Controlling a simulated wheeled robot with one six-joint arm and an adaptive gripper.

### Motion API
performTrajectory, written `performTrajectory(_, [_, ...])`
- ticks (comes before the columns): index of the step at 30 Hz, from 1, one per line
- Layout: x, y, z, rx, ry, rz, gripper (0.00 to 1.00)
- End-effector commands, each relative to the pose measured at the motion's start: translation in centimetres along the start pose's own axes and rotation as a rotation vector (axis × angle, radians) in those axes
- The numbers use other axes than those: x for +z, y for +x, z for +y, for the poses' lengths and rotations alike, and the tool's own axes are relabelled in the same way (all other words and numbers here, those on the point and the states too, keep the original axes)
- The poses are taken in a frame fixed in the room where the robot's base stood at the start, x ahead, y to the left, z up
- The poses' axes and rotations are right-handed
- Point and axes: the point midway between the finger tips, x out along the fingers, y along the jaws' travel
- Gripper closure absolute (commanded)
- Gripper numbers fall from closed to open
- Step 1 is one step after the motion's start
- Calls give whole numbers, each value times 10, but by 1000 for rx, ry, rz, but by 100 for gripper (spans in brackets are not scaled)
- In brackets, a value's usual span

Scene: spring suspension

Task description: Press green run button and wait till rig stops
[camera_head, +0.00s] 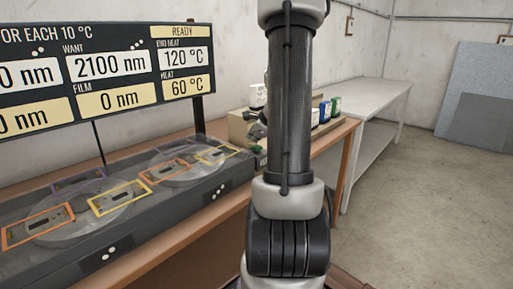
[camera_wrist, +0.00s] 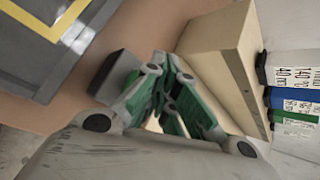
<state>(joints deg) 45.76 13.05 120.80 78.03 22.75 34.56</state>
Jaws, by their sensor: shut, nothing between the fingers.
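The rig (camera_head: 215,203) is a long grey bench unit with two round discs and coloured frames along its top. Its display (camera_head: 105,72) reads READY, with want 2100 nm, film 0 nm, end heat 120 °C and heat 60 °C. My gripper (camera_wrist: 167,80) shows in the wrist view with green-lined fingers, shut and empty. It is over the brown bench between the rig's edge and a beige box. A small dark block (camera_wrist: 113,75) is just left of the fingers. I cannot make out the green run button; it may be hidden by my gripper.
The beige box (camera_wrist: 215,55) stands close to the right of my gripper. Several labelled bottles (camera_wrist: 293,98), with white, blue and green parts, stand beyond it. A pale table (camera_head: 368,103) runs along the back wall. The floor at right is clear.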

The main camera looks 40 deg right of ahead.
Motion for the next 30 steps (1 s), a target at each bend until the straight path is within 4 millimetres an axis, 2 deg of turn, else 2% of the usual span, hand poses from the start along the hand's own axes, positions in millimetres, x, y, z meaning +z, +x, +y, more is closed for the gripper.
performTrajectory(30, [-6,9,7,1,1,0,100])
